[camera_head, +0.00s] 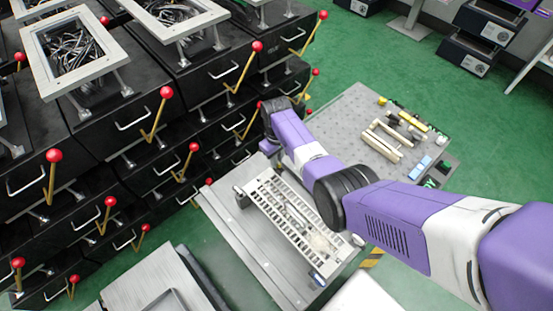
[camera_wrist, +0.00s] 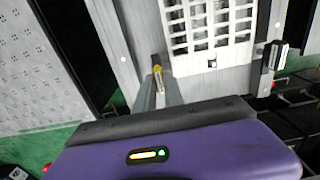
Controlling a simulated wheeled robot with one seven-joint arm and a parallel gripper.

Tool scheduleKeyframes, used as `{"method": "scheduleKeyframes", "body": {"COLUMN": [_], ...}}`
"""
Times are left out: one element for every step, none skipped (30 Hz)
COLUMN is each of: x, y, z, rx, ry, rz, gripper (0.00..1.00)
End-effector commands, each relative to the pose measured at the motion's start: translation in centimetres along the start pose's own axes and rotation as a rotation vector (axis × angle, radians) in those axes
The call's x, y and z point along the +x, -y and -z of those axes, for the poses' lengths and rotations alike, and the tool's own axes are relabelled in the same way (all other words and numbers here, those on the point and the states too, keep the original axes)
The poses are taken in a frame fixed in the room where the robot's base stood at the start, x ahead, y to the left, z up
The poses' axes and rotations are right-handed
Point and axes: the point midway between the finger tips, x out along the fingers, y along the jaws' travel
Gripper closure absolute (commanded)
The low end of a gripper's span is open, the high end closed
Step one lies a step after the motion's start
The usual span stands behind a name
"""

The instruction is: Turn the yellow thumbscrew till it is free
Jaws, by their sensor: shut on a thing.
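The yellow thumbscrew (camera_wrist: 157,70) shows in the wrist view as a small yellow tip at the grey plate's near edge, left of the white slotted rack. My gripper (camera_wrist: 158,82) is shut on it, with its two grey fingers close around it. Their grip hides much of the thumbscrew, so its thread and how far it sits in cannot be seen. In the head view my arm reaches toward the rack's far end, and I cannot make out the thumbscrew or fingertips there.
The white slotted rack (camera_head: 285,220) lies on a grey metal table (camera_head: 228,222). Black drawer units with red-knobbed levers (camera_head: 165,92) stand close on the left. A perforated board (camera_head: 345,110) with loose parts is beyond my arm. A dark clamp-like part (camera_wrist: 268,65) stands right of the rack.

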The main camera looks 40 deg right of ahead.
Motion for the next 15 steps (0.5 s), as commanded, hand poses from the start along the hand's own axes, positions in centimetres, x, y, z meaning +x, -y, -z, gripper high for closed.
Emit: {"method": "scheduleKeyframes", "body": {"x": [0.01, 0.01, 0.01, 0.01, 0.01, 0.01, 0.01, 0.01, 0.01, 0.01, 0.01, 0.01, 0.01, 0.01, 0.01], "y": [0.04, 0.04, 0.04, 0.04, 0.04, 0.04, 0.04, 0.04, 0.04, 0.03, 0.03, 0.03, 0.03, 0.03, 0.02], "z": [-0.05, -0.05, -0.05, -0.05, -0.05, -0.05, -0.05, -0.05, -0.05, -0.05, -0.05, -0.04, -0.04, -0.04, -0.03], "rx": [-0.001, -0.001, -0.001, -0.001, -0.001, -0.001, -0.001, 0.000, 0.000, 0.000, 0.000, 0.000, 0.000, 0.000, 0.000], "ry": [0.002, 0.002, 0.002, 0.002, 0.002, 0.002, 0.002, 0.002, 0.002, 0.002, 0.002, 0.002, 0.001, 0.001, 0.001], "rz": [0.001, 0.001, 0.001, 0.001, 0.001, 0.001, 0.001, 0.001, 0.001, 0.001, 0.001, 0.001, 0.001, 0.001, 0.000], "gripper": [1.00, 1.00, 1.00, 1.00, 1.00, 1.00, 1.00, 1.00, 1.00, 0.81, 0.76, 0.68, 0.65, 0.65, 0.65]}}
